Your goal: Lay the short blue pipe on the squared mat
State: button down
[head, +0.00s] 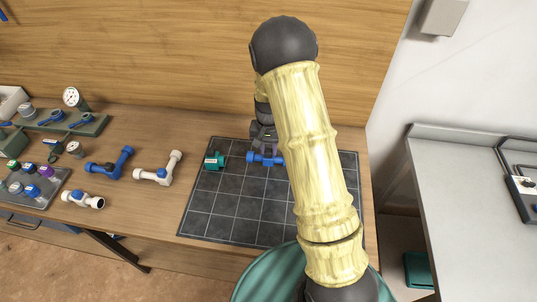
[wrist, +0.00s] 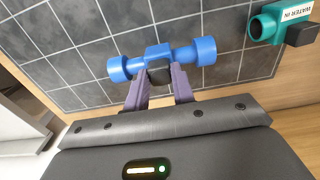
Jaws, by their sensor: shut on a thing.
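The short blue pipe (head: 259,159) is over the far part of the squared mat (head: 235,208) in the head view. In the wrist view the pipe (wrist: 202,52) has flared round ends, a blocky middle and a dark block at that middle. My gripper (wrist: 161,77) is shut on it there, with purple fingers on either side of the dark block. The pipe lies roughly level; I cannot tell if it touches the mat. The dark grey mat (wrist: 95,70) with pale grid lines fills the background. My arm hides the mat's right part in the head view.
A teal labelled fitting (head: 213,161) sits on the mat's far left, left of the pipe. A blue elbow pipe (head: 110,165), white elbow pipe (head: 160,171) and white tee (head: 83,199) lie left of the mat. The mat's near left is clear.

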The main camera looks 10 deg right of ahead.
aim_at(269, 151)
jog(key=shift+f+p, duration=0.45)
jog(key=shift+f, duration=1.45)
jog(key=shift+f, duration=0.1)
jog(key=c, duration=1.2)
grip_release()
